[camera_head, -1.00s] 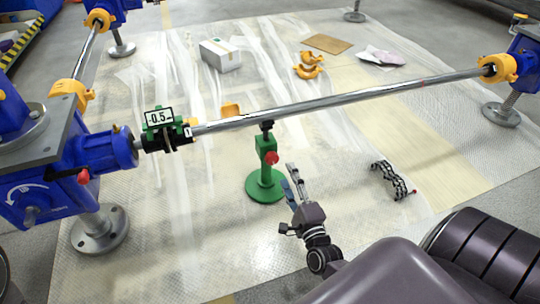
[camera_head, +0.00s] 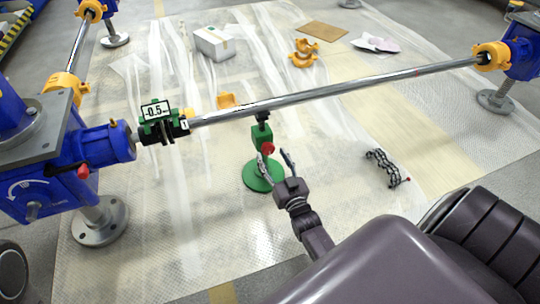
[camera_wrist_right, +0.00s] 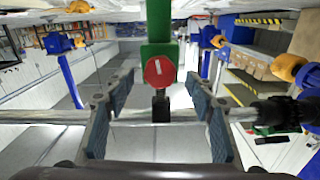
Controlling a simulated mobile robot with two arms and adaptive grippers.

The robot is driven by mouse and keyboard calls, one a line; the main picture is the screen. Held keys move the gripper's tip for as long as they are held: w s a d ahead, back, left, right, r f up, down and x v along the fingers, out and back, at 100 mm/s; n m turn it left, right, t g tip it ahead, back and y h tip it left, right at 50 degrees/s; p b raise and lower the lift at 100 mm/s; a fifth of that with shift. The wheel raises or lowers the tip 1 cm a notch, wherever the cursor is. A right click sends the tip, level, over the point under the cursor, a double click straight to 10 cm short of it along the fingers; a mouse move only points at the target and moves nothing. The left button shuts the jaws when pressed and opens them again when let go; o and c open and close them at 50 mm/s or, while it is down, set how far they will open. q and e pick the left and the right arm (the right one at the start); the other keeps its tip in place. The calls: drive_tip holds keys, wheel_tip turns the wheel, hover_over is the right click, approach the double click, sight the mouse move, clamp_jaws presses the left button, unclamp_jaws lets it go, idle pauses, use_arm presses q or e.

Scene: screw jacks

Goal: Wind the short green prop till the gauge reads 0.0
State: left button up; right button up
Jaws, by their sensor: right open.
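The short green prop (camera_head: 262,142) stands on its round green base (camera_head: 262,175) under the long steel shaft (camera_head: 330,94). Its dark head is at the shaft, and a red knob (camera_wrist_right: 159,72) is on its side. The green gauge (camera_head: 157,111) sits at the shaft's left end and reads -0.5. My right gripper (camera_head: 274,157) is open, with its fingers close to the prop near the red knob. In the right wrist view the open fingers (camera_wrist_right: 159,112) stand on either side of the knob, apart from it. My left gripper is not in view.
Blue screw jacks (camera_head: 70,190) carry the shaft at both ends. A black chain (camera_head: 384,168) lies on the sheeted floor to the right. Yellow clamp parts (camera_head: 303,52), a white box (camera_head: 214,43) and a brown board (camera_head: 322,31) lie farther back.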

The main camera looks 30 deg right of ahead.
drive_tip(key=shift+b+x, duration=0.45)
drive_tip(key=shift+x, duration=0.9)
drive_tip(key=c, duration=1.2)
drive_tip(key=shift+o, duration=0.2)
drive_tip(key=shift+r+p, duration=0.1)
drive_tip(key=shift+p, duration=0.25)
drive_tip(key=shift+m, duration=0.6)
